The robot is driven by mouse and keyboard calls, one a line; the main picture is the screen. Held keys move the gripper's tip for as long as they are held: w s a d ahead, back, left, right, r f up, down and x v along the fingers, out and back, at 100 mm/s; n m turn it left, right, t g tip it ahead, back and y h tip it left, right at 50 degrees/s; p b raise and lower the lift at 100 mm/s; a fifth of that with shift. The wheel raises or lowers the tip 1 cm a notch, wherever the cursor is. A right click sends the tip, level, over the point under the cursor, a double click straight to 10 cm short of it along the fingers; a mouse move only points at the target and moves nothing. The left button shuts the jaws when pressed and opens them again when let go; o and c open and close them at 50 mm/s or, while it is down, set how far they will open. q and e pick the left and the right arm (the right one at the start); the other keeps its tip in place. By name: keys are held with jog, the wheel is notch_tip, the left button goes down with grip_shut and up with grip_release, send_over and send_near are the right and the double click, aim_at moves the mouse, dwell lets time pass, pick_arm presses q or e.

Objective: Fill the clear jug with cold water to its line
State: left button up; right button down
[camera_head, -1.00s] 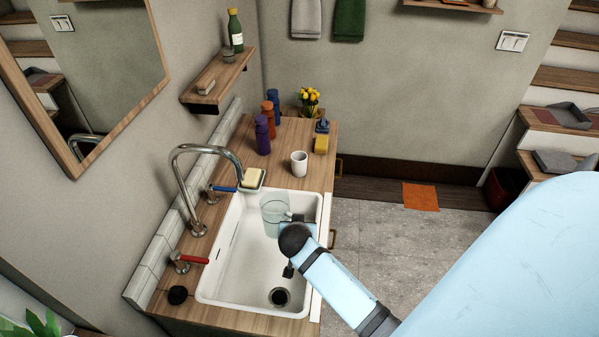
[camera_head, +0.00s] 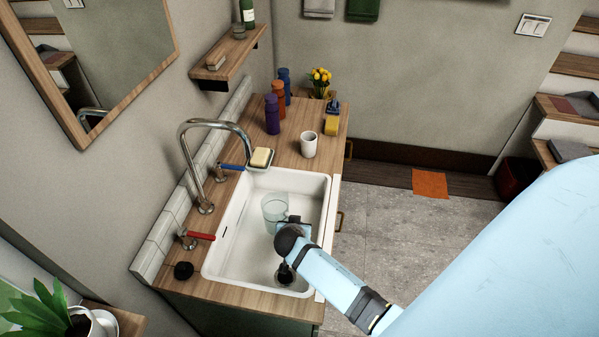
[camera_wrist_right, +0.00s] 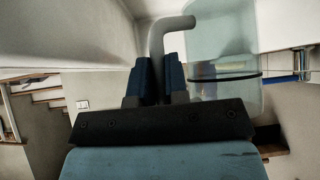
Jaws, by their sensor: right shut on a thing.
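The clear jug (camera_head: 274,208) is a pale, see-through vessel inside the white sink (camera_head: 213,262), apart from the spout and to its right. My right gripper (camera_head: 292,228) is shut on the jug's handle. In the right wrist view the gripper's blue fingers (camera_wrist_right: 160,78) clasp the grey handle (camera_wrist_right: 155,42). The jug's wall (camera_wrist_right: 225,35) shows a dark line (camera_wrist_right: 225,77) around it. The curved metal tap (camera_head: 188,165) has a blue lever (camera_head: 231,167) and a red lever (camera_head: 201,236). No water stream shows. My left gripper is out of view.
A soap dish with soap (camera_head: 262,158) sits at the sink's back edge. A white cup (camera_head: 309,145), a purple bottle (camera_head: 272,115) and a yellow sponge (camera_head: 331,125) stand on the counter behind. A black round item (camera_head: 183,271) lies at the front left.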

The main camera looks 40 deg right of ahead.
jog(key=a+f+b, duration=0.1)
jog(key=w+a+f+b, duration=0.1)
jog(key=f+b, duration=0.1)
jog(key=w+a+f+b, duration=0.1)
jog(key=f, duration=0.1)
jog(key=shift+w+f+b, duration=0.1)
jog(key=shift+w+b, duration=0.05)
jog(key=shift+b, duration=0.25)
jog(key=shift+f+b, duration=0.4)
jog(key=shift+f, duration=0.15)
jog(key=shift+d+f, duration=0.1)
jog(key=shift+f, duration=0.1)
jog(key=shift+f+b, duration=0.15)
jog(key=shift+b, duration=0.15)
jog(key=shift+f, duration=0.1)
jog(key=c, duration=1.1)
grip_release()
jog(key=shift+o, duration=0.2)
